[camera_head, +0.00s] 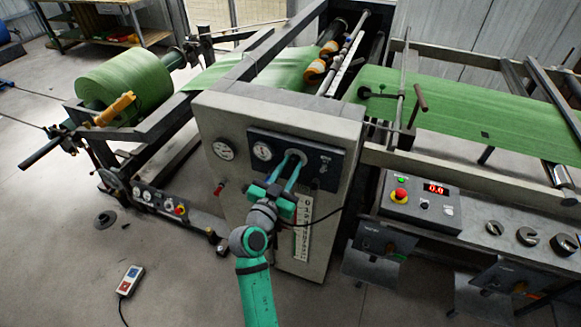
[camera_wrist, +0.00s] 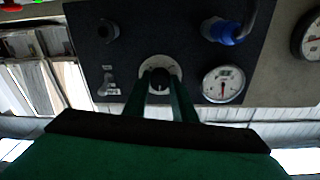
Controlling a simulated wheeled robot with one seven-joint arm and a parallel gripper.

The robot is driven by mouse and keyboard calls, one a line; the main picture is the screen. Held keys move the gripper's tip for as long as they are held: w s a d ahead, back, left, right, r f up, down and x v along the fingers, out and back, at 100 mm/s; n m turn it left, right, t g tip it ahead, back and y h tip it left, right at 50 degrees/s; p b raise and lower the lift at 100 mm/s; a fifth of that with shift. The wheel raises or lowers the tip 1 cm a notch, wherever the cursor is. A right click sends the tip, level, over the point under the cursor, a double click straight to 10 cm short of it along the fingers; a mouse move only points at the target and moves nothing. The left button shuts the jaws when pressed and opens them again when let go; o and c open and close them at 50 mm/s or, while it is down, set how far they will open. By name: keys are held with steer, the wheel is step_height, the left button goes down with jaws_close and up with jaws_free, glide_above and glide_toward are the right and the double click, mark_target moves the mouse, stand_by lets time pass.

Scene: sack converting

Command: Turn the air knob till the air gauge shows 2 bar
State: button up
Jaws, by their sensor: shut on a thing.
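My gripper (camera_head: 292,163) reaches the dark panel (camera_head: 320,179) on the front of the grey machine cabinet. In the wrist view its two green fingers (camera_wrist: 161,82) are shut on a small black knob (camera_wrist: 160,77), one finger on each side, with a pale dial plate around it. In the head view the fingers mostly hide the knob. A round white gauge (camera_wrist: 222,84) with a red needle sits beside the knob on the panel; in the head view this gauge (camera_head: 262,151) is left of my fingers. Its numbers are too small to read.
A second gauge (camera_head: 223,149) sits left of the panel. A blue fitting with a pipe (camera_wrist: 222,31), a black knob-like part (camera_wrist: 108,31) and a small switch (camera_wrist: 108,85) are near my fingers. A control box (camera_head: 420,200) with a red button stands at right.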

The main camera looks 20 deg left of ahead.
stand_by(0.3)
steer(key=o, duration=1)
steer(key=shift+o, duration=0.2)
steer(key=shift+s, duration=0.1)
steer(key=s, duration=1)
steer(key=shift+s+a+f, duration=0.25)
steer(key=shift+a+f, duration=0.05)
steer(key=shift+a, duration=0.15)
